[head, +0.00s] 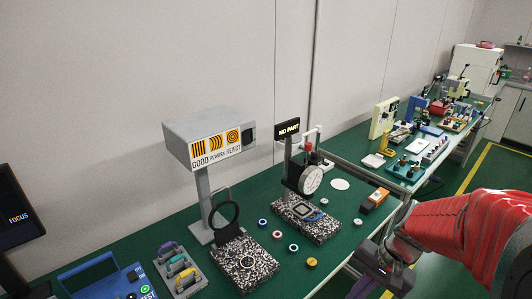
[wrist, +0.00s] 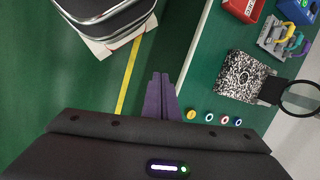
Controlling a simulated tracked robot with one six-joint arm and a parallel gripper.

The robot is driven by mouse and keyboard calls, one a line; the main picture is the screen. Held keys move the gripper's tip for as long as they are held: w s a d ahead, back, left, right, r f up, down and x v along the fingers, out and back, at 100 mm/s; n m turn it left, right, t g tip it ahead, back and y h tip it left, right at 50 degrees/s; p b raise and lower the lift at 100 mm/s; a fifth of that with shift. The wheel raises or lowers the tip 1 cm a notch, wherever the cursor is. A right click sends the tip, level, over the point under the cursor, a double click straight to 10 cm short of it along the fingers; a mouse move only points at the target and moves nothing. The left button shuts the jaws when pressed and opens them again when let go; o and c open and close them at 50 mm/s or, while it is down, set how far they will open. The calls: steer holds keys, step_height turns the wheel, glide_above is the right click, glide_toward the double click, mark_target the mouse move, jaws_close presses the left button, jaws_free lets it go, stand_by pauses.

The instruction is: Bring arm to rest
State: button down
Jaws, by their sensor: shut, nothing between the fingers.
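My arm, in a red sleeve, reaches in from the right edge of the head view. My gripper (head: 366,287) points down beside the front edge of the green bench (head: 130,238), near the bottom of that view. In the wrist view the purple fingers of my gripper (wrist: 160,82) are together with nothing between them. They show against the floor and the bench edge, apart from the things on the bench.
Speckled plates (head: 246,262) (head: 310,220), a dial gauge (head: 311,180) and small rings (head: 293,248) stand on the bench. An orange-and-dark block (head: 376,199) lies near its front edge. A dark rounded case (wrist: 105,20) stands on the floor. Green floor beside it is clear.

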steer(key=s+a+r+n+t+h, duration=0.1)
steer(key=s+a+r+n+t, duration=0.1)
steer(key=r, duration=0.5)
steer(key=s+a+r+n+t+h, duration=0.2)
steer(key=s+a+r+n+t, duration=0.1)
steer(key=s+r+n, duration=0.2)
step_height(320, 180, up, 3)
steer(key=shift+s+a+f+h, duration=0.15)
steer(key=shift+s+f+h, duration=0.05)
steer(key=shift+h, duration=0.1)
stand_by(1.0)
